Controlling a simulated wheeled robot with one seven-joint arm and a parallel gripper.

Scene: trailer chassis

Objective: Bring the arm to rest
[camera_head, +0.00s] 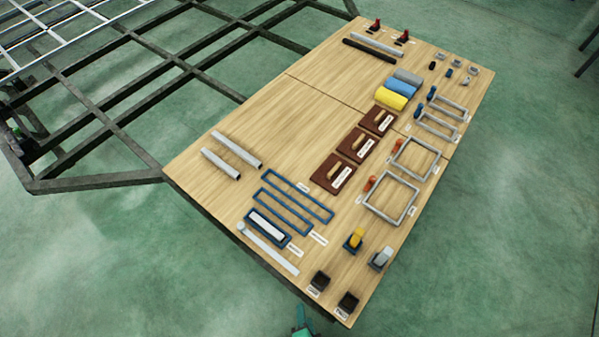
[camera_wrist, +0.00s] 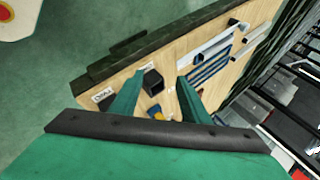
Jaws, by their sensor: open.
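My gripper (camera_wrist: 158,92) shows in the wrist view with its two green fingers apart and nothing between them. It is outside the near edge of the wooden board, with the board's near corner beyond the fingertips. In the head view only a small green part of my arm shows at the bottom edge, near the board's bottom corner. The rest of the arm is out of that view.
The wooden board (camera_head: 300,120) carries blue frames (camera_head: 290,208), brown blocks (camera_head: 333,173), rolls (camera_head: 391,99) and black boxes (camera_head: 348,301). It lies on a dark metal chassis (camera_head: 100,180). Green floor (camera_head: 110,260) is clear at the lower left.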

